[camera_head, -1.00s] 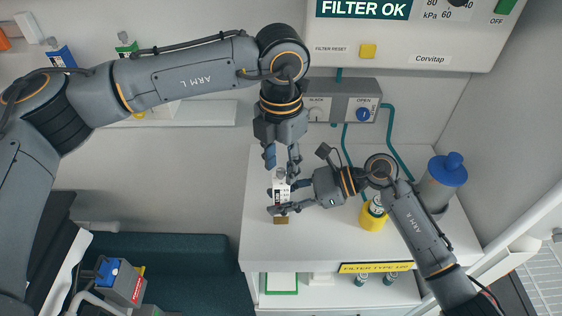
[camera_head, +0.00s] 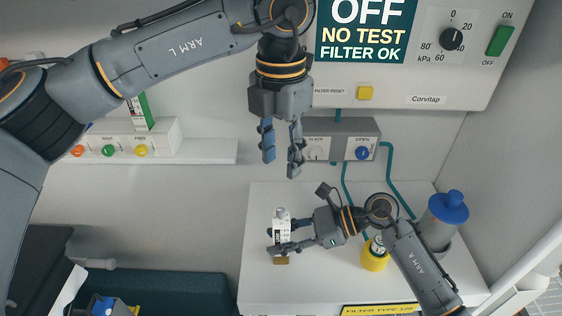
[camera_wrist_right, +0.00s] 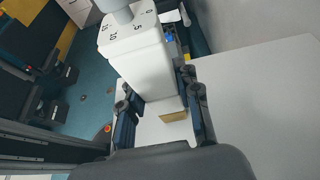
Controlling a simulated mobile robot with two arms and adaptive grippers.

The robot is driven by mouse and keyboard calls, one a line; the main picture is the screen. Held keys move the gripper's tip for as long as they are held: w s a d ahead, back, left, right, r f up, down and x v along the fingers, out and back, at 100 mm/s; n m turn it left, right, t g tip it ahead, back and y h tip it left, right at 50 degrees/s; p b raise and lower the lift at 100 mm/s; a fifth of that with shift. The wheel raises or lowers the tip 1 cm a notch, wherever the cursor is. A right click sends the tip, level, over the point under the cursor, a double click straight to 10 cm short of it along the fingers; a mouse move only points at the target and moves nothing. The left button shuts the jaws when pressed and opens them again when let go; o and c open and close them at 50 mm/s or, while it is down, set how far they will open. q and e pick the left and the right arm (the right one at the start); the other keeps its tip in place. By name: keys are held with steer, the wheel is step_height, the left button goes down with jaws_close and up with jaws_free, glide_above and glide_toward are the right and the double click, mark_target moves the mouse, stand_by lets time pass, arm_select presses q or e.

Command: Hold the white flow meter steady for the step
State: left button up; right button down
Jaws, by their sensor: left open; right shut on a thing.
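The white flow meter (camera_head: 282,226) stands upright over the white counter, with a small brown block (camera_head: 281,260) at its foot. My right gripper (camera_head: 274,240) is shut on the flow meter from the right, one finger on each side of its lower body. In the right wrist view the flow meter's white body (camera_wrist_right: 148,62), with numbers near its top, sits between the fingers (camera_wrist_right: 160,100). The brown block (camera_wrist_right: 173,116) shows below it. My left gripper (camera_head: 281,162) is open and empty, pointing down above the flow meter with a clear gap between them.
The white counter (camera_head: 325,282) has free room in front. A yellow-based canister (camera_head: 375,257) and a blue-capped cylinder (camera_head: 443,222) stand to the right. A grey valve box (camera_head: 342,142) with a blue knob and teal hoses is behind, under a wall panel (camera_head: 420,85).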

steer(key=c, duration=0.9)
jaws_free()
steer(key=shift+o, duration=0.2)
